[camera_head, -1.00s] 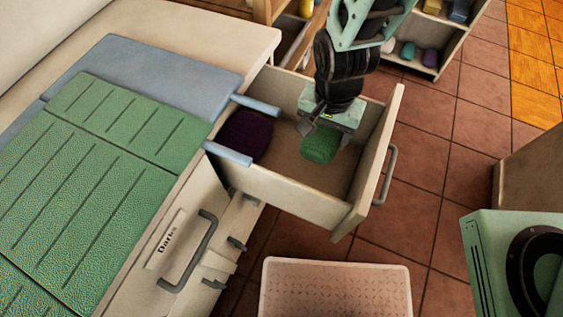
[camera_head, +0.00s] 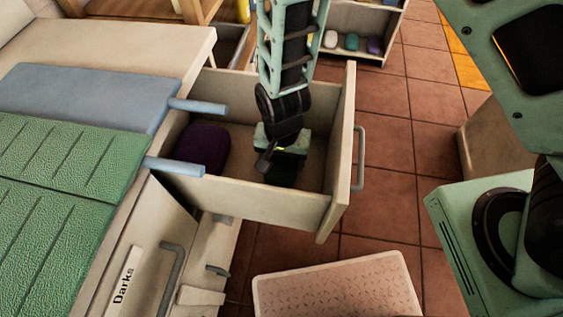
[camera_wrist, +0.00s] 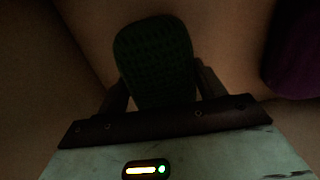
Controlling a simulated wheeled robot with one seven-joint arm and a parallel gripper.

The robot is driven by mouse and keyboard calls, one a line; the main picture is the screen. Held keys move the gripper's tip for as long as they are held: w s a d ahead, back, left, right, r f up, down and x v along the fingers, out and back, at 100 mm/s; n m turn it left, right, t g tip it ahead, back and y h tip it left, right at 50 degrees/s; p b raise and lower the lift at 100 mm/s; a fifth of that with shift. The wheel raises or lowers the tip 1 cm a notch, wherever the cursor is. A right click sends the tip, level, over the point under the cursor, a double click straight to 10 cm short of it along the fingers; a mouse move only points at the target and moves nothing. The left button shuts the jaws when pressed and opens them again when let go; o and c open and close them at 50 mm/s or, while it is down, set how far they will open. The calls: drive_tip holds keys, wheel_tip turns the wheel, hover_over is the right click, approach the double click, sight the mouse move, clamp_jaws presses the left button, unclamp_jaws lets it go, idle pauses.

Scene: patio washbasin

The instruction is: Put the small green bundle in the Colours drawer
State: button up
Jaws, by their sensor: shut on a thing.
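The small green bundle (camera_head: 281,174) is inside an open drawer (camera_head: 255,209), low near its floor and mostly hidden by my gripper in the head view. In the wrist view the green bundle (camera_wrist: 155,58) sits between the two fingers. My gripper (camera_head: 278,163) points down into the drawer and is shut on the bundle. Whether the bundle touches the drawer floor is hard to tell. A dark purple bundle (camera_head: 203,148) lies in the same drawer to the left; its edge also shows in the wrist view (camera_wrist: 295,60). The open drawer's label is not visible.
A drawer front labelled Darks (camera_head: 124,276) is nearer me. Two blue bars (camera_head: 175,167) reach over the open drawer's left side. A green ribbed mat (camera_head: 60,170) covers the counter. A pale crate or stool (camera_head: 335,285) stands on the floor. A shelf (camera_head: 355,20) holds several bundles.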

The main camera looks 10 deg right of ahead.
drive_tip(key=shift+f, duration=0.8)
drive_tip(key=o, duration=1)
drive_tip(key=shift+f, duration=0.1)
